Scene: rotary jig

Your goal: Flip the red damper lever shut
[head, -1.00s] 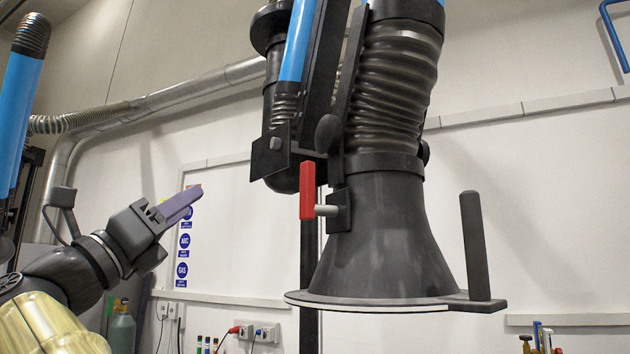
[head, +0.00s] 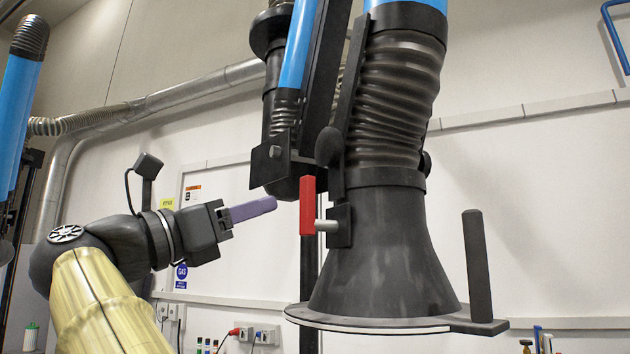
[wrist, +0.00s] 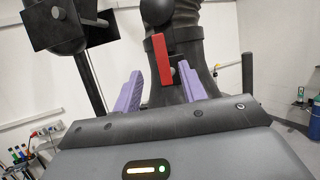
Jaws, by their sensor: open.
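The red damper lever (head: 307,206) stands upright on the left side of the black extraction hood (head: 385,245), on a short pale pin. My gripper (head: 274,204) is just to the left of the lever in the head view, level with it and apart from it. In the wrist view the two purple fingers (wrist: 160,88) are spread with nothing between them. The red lever (wrist: 161,60) shows there beyond the fingertips, between them and tilted in the picture. In the head view the fingers overlap, so the gap between them is hidden.
A black bracket (head: 272,165) hangs close above and left of the lever. A dark upright handle (head: 477,265) rises from the hood's right rim. A vertical dark post (head: 308,270) runs below the lever.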

